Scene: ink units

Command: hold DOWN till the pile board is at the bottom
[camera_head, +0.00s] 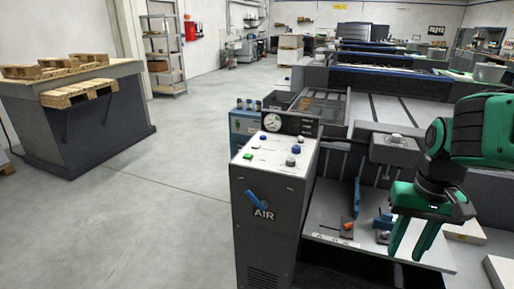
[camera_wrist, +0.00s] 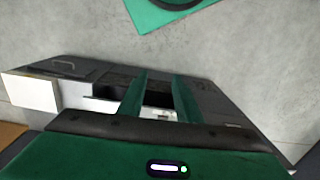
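My gripper (camera_head: 409,254) is at the right in the head view, green, fingers pointing down and apart with nothing between them. It also shows in the wrist view (camera_wrist: 160,78), fingers apart over a grey machine. No DOWN label is readable. I cannot tell which surface is the pile board.
White blocks (camera_head: 466,231) lie right of my gripper. A gauge box (camera_head: 289,123) stands behind the cabinet's buttons. The press (camera_head: 390,80) runs away behind. A bench with wooden pallets (camera_head: 78,93) is at the left. The floor (camera_head: 170,170) between bench and cabinet is clear.

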